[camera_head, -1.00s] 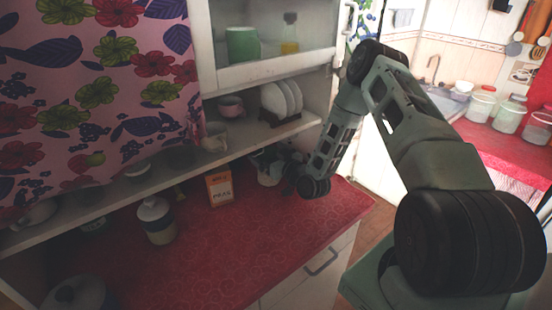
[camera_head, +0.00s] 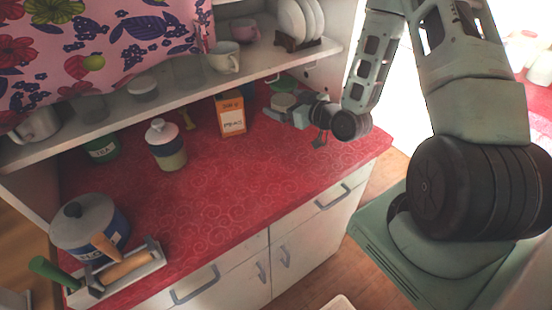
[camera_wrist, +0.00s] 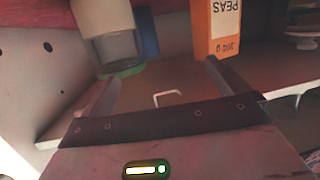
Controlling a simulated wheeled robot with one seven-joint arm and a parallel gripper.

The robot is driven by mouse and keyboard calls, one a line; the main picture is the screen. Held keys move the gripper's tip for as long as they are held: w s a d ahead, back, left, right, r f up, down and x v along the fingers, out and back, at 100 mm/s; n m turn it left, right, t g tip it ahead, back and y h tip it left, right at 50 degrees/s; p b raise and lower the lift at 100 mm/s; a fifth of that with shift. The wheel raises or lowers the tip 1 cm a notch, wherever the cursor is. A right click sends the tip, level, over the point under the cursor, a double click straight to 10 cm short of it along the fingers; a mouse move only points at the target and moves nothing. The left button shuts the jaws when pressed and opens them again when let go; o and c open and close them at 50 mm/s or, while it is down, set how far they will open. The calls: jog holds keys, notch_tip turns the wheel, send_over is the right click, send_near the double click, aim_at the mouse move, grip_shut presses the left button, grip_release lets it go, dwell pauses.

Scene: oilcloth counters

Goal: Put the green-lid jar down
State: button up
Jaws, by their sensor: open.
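The green-lid jar is clear with pale contents and a green lid. In the head view the jar (camera_head: 283,101) is upright at the back right of the red counter (camera_head: 225,190), beside the cabinet's side wall. Its base is hidden behind my gripper. In the wrist view, which is upside down, the jar (camera_wrist: 121,46) is beyond the left finger, with its lid toward the fingers. My gripper (camera_head: 274,111) is in front of the jar, low over the counter. In the wrist view my gripper (camera_wrist: 162,73) is open, with nothing between the fingers.
An orange peas box (camera_head: 231,115) stands left of the jar. A canister (camera_head: 166,148), a green tea tin (camera_head: 102,149) and a blue pot (camera_head: 90,231) stand further left. A shelf (camera_head: 155,110) with cups overhangs the back. The counter's front middle is clear.

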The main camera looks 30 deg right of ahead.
jog(key=s+a+r+n+g, duration=0.2)
jog(key=s+a+g, duration=0.15)
jog(key=a, duration=0.55)
jog(key=s+a+r+n+g, duration=0.2)
jog(key=a+g, duration=0.3)
jog(key=a, duration=0.4)
jog(key=s+a+r+g, duration=0.2)
jog(key=s, duration=0.6)
jog(key=s+a+r+g+h, duration=0.1)
jog(key=s+a+r+g, duration=0.1)
jog(key=s, duration=0.6)
jog(key=s+a+r+n+g+h, duration=0.1)
jog(key=s+a+r+g, duration=0.1)
jog(key=s, duration=0.5)
jog(key=shift+s+a+r+g, duration=0.4)
jog(key=shift+r+g, duration=0.05)
jog(key=shift+r, duration=0.35)
